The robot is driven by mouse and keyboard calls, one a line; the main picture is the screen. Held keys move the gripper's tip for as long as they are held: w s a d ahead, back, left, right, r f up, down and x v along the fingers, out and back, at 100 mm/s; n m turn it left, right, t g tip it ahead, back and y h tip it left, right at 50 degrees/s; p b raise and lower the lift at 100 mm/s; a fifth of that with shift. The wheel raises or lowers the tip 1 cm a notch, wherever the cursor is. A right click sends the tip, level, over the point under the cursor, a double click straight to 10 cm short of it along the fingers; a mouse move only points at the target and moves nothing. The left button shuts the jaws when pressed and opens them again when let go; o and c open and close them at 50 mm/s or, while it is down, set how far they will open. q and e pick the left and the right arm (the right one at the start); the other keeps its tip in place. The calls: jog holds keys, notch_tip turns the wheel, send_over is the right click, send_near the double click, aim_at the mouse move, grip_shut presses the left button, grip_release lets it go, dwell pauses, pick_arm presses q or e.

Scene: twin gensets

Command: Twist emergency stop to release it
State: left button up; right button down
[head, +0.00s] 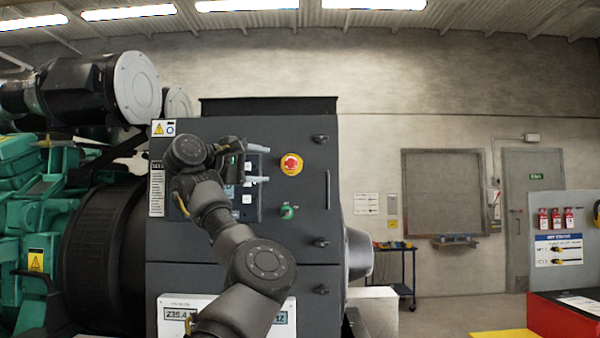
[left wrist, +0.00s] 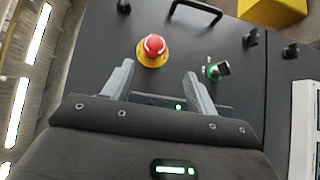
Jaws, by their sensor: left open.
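The emergency stop (head: 291,164) is a red mushroom button on a yellow round base, on the dark cabinet front (head: 310,230). It also shows in the left wrist view (left wrist: 153,47), ahead of the fingers. My left gripper (head: 262,167) is open and empty, to the left of the button in the head view. In the left wrist view its two grey fingers (left wrist: 157,80) are spread, with the button beyond them and between their lines. The fingers look apart from the button. My right gripper is not in view.
A green rotary switch (head: 288,211) sits below the button. A cabinet handle (head: 327,190) and black latches (head: 320,138) are to its right. A green engine (head: 25,180) stands at left. A blue cart (head: 398,270) and a red box (head: 560,315) are further right.

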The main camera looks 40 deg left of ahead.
aim_at(287, 163)
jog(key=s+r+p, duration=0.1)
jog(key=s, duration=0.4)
pick_arm(q)
jog(key=w+p, duration=0.1)
jog(key=w, duration=0.1)
jog(key=w+r+p, duration=0.1)
jog(key=w+p, duration=0.1)
jog(key=w, duration=0.1)
jog(key=w+d+p, duration=0.1)
jog(key=w+p, duration=0.1)
jog(key=shift+w+r, duration=0.15)
jog(key=shift+w+d+p, duration=0.1)
jog(key=shift+w+p, duration=0.4)
jog(key=shift+w, duration=0.2)
jog(key=shift+w+d+f, duration=0.1)
jog(key=shift+w+f, duration=0.15)
jog(key=c, duration=1)
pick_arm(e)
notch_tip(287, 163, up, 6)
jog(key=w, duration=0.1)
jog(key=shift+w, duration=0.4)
